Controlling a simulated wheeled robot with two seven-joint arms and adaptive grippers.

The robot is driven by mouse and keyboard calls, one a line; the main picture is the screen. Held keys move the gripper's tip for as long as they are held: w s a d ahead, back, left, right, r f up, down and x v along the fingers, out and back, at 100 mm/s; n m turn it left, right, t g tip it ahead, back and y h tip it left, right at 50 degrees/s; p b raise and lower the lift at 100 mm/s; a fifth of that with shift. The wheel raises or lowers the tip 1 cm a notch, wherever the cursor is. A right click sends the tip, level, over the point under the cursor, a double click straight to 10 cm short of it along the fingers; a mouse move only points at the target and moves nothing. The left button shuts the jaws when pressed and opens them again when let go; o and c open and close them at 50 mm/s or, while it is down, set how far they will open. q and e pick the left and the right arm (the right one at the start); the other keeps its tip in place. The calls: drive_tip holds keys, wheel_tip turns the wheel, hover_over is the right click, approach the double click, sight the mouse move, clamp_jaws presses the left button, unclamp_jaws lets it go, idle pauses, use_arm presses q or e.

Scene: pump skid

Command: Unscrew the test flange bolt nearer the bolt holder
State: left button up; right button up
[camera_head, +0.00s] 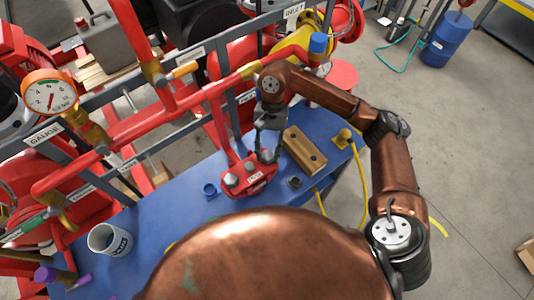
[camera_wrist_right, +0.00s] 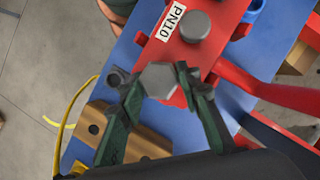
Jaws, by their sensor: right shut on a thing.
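The red test flange (camera_head: 258,187), labelled PN10 in the wrist view (camera_wrist_right: 215,42), lies on the blue bench. The grey hex bolt (camera_wrist_right: 160,78) nearer the bolt holder sits between the fingertips of my right gripper (camera_head: 267,150), which is shut on it. In the head view the fingers partly hide this bolt. The other bolt (camera_wrist_right: 195,26) stands in the flange farther from the holder, and shows in the head view (camera_head: 231,180). The tan bolt holder (camera_head: 304,149) with dark holes lies right of the flange, partly behind a finger in the wrist view (camera_wrist_right: 150,146). My left gripper is not in view.
A red pipe rises behind the flange near my gripper. Bench between mug and flange is mostly clear.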

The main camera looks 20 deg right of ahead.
drive_tip(key=shift+s+d+f+n+b, duration=0.1)
drive_tip(key=shift+s+f+n+b, duration=0.05)
drive_tip(key=shift+s+n+b, duration=0.2)
drive_tip(key=shift+w, duration=0.1)
drive_tip(key=o, duration=1.3)
drive_tip(key=shift+w, duration=0.1)
wheel_tip(320, 180, up, 10)
drive_tip(key=shift+r, duration=0.1)
